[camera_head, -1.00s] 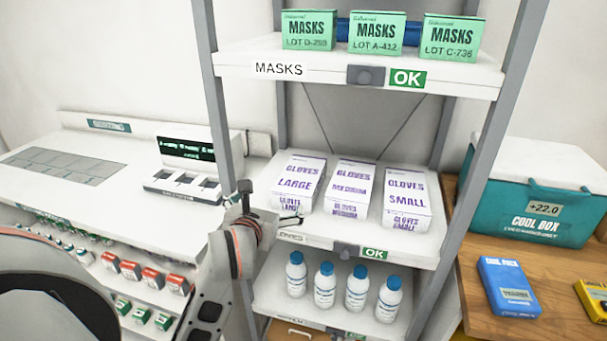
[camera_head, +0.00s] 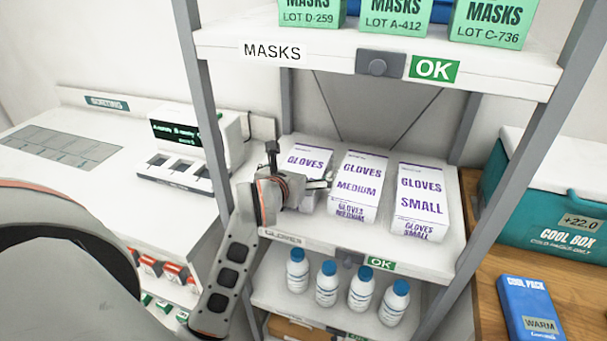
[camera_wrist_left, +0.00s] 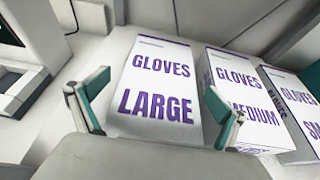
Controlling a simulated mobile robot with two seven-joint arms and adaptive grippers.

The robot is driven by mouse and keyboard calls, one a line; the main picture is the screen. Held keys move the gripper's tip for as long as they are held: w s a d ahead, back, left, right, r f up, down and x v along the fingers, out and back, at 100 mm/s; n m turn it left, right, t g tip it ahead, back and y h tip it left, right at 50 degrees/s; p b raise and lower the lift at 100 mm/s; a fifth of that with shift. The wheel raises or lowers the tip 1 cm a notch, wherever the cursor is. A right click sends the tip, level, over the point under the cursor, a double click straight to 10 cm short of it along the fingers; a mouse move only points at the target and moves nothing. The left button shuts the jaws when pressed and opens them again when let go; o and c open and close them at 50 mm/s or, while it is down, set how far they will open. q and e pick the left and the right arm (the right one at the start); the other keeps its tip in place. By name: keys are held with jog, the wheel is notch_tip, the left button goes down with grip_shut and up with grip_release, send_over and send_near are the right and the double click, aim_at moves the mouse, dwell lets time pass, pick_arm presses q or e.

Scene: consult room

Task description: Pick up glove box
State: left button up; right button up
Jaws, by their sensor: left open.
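Three white glove boxes with purple print stand on the middle shelf (camera_head: 345,237): GLOVES LARGE (camera_head: 308,160), GLOVES MEDIUM (camera_head: 358,178) and GLOVES SMALL (camera_head: 422,195). My left gripper (camera_head: 299,172) is open and empty in front of the large box, hiding its lower part in the head view. In the left wrist view, the large box (camera_wrist_left: 158,85) lies between the two spread fingers of the gripper (camera_wrist_left: 153,107). The right finger overlaps the edge of the medium box (camera_wrist_left: 240,95). I cannot tell whether either finger touches a box. My right gripper is not in view.
Green mask boxes (camera_head: 393,15) stand on the upper shelf, whose front edge overhangs the gloves. White bottles with blue caps (camera_head: 327,284) stand below. Grey rack posts (camera_head: 198,90) frame the shelves. A teal cool box (camera_head: 545,215) and a blue cool pack (camera_head: 530,310) are at right.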

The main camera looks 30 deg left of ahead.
aim_at(302, 168)
pick_arm(q)
jog(key=shift+x, duration=1.6)
jog(key=shift+r, duration=0.1)
jog(key=shift+c, duration=0.3)
jog(key=c, duration=1.5)
jog(key=shift+r, duration=0.15)
